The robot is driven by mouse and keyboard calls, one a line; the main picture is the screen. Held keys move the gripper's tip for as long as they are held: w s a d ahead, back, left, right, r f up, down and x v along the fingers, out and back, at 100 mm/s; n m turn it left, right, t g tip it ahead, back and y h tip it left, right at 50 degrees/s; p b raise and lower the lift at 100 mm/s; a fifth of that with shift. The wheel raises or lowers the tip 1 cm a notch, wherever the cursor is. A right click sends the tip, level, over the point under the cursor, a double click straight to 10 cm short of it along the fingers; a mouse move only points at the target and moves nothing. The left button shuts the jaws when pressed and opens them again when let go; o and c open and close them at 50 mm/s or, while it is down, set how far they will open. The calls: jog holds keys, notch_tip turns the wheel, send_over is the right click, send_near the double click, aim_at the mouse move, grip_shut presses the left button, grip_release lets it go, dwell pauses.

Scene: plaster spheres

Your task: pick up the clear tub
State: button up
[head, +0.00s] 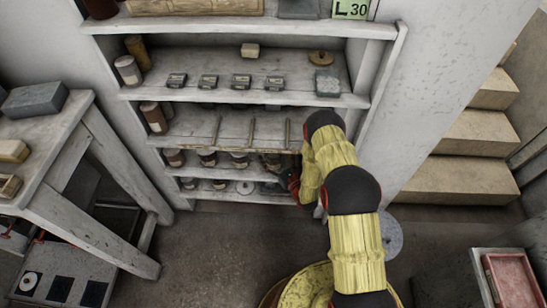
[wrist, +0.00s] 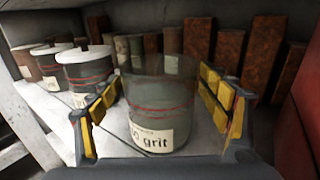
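The clear tub (wrist: 152,108) stands upright on a pale shelf in the wrist view. It is see-through, with greyish contents, a red line around it and a label reading "grit". My gripper (wrist: 160,88) is open, with a yellow-padded finger on each side of the tub. A gap shows between the tub and the right finger; whether the left finger touches it I cannot tell. In the head view my gripper (head: 291,183) reaches into a low shelf at the right, and I cannot make out the tub there.
Similar lidded tubs (wrist: 88,70) stand to the left on the same shelf. Rust-brown blocks (wrist: 262,52) stand behind. A red surface (wrist: 300,120) is close on the right. In the head view, a higher shelf board (head: 225,135) lies above my gripper, and a workbench (head: 45,150) stands left.

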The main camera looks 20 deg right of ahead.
jog(key=c, duration=1.1)
jog(key=shift+c, duration=0.2)
jog(key=shift+r, duration=0.1)
